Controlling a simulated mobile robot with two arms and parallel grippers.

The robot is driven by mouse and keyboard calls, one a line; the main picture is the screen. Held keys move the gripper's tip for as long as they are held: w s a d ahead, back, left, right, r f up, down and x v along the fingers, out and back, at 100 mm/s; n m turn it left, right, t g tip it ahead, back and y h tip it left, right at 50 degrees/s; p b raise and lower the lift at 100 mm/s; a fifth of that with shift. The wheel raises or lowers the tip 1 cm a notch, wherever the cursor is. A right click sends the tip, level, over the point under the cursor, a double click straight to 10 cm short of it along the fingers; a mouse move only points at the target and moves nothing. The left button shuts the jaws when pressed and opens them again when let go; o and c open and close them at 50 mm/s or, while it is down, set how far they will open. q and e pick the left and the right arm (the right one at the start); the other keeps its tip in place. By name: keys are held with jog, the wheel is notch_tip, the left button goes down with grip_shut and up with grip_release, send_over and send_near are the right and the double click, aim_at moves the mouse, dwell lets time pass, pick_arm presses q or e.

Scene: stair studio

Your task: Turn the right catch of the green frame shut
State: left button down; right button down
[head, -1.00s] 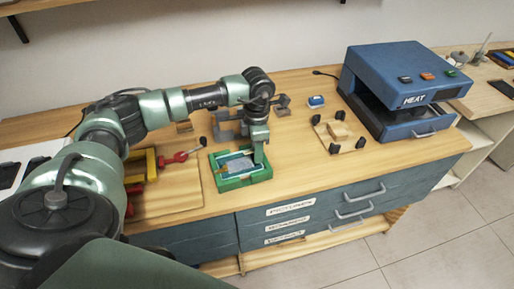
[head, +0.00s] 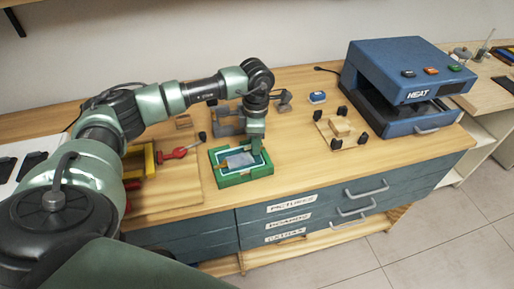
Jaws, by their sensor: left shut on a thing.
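The green frame (head: 234,181) lies flat on the wooden bench, with a pale grey-blue panel (head: 238,160) inside it. My left gripper (head: 256,150) points down at the right side of the frame. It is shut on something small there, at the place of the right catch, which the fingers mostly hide. I cannot tell which way the catch is turned. My right gripper is not in view.
A blue heat press (head: 400,75) stands at the back right. A wooden jig with black knobs (head: 340,128) and a small blue block (head: 317,97) lie right of the frame. Red-handled tools (head: 175,153) lie left. Bench in front of the jig is clear.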

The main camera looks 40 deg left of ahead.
pick_arm(q)
jog(key=m+b, duration=0.2)
jog(key=m, duration=0.1)
jog(key=shift+w+a+f+b, duration=0.1)
jog(key=shift+w+a+b, duration=0.05)
jog(key=shift+a+b, duration=0.2)
jog(key=shift+w+a+m+b, duration=0.15)
jog(key=shift+m+b, duration=0.25)
jog(key=shift+m, duration=0.3)
jog(key=shift+a+m+b, duration=0.15)
jog(key=shift+m+b, duration=0.25)
jog(key=shift+m, duration=0.3)
jog(key=c, duration=1.5)
grip_release()
jog(key=shift+o, duration=0.2)
jog(key=shift+r, duration=0.2)
notch_tip(320, 180, up, 8)
jog(key=b, duration=0.1)
jog(key=shift+f, duration=0.15)
jog(key=shift+f, duration=0.1)
